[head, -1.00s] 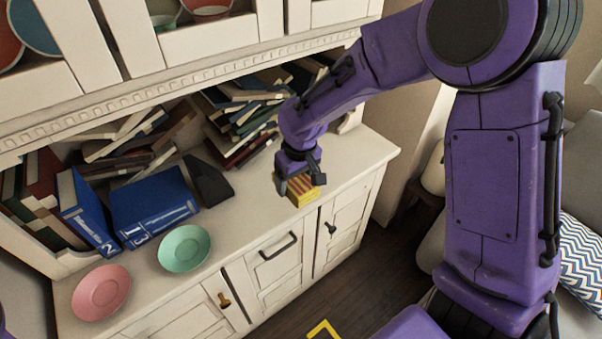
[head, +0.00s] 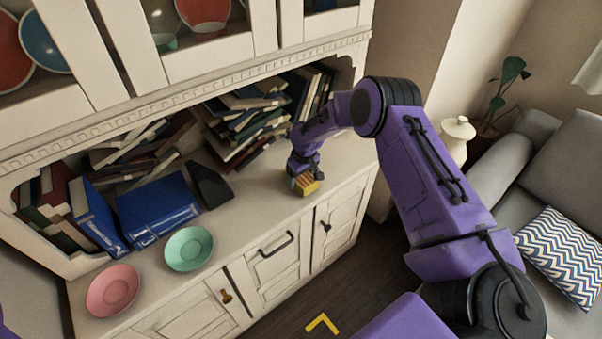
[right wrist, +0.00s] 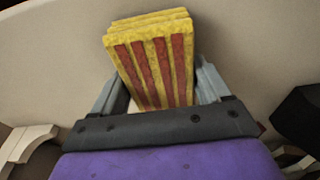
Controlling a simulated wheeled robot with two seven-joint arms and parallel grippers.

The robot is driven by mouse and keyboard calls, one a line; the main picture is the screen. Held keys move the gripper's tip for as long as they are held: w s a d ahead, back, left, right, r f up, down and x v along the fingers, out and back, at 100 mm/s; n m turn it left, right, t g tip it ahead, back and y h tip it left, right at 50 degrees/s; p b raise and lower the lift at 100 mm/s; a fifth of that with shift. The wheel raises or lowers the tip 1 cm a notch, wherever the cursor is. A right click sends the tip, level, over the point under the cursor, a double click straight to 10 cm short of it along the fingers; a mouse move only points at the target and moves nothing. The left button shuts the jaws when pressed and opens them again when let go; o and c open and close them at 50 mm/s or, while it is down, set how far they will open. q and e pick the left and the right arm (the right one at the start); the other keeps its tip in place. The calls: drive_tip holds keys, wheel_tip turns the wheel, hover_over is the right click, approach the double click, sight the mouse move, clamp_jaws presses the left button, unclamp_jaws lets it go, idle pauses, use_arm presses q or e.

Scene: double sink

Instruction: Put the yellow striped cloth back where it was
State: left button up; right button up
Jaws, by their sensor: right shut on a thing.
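The yellow striped cloth (head: 306,183) is a folded yellow block with dark red stripes. In the head view it is at the right part of the cabinet counter (head: 262,205). My right gripper (head: 303,177) is shut on it from above. In the right wrist view the cloth (right wrist: 155,62) stands out between the two grey fingers. I cannot tell whether the cloth touches the counter. My left gripper is not seen; only a sliver of purple shows at the left edge of the head view.
A green plate (head: 189,249) and a pink plate (head: 113,290) lie on the counter. Blue binders (head: 158,208), a dark wedge-shaped object (head: 210,185) and piled books (head: 240,125) stand behind. A yellow floor mark (head: 322,323) lies in front. A sofa (head: 500,170) is at right.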

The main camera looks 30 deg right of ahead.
sight(305, 178)
drive_tip(key=shift+s+f+b, duration=0.15)
drive_tip(key=shift+f+b, duration=0.05)
drive_tip(key=shift+b, duration=0.1)
drive_tip(key=o, duration=0.9)
drive_tip(key=shift+r, duration=0.15)
drive_tip(key=shift+r, duration=0.35)
wheel_tip(305, 178, up, 11)
drive_tip(key=s+b, duration=0.1)
drive_tip(key=b, duration=0.1)
drive_tip(key=shift+s+r, duration=0.2)
drive_tip(key=shift+s, duration=0.15)
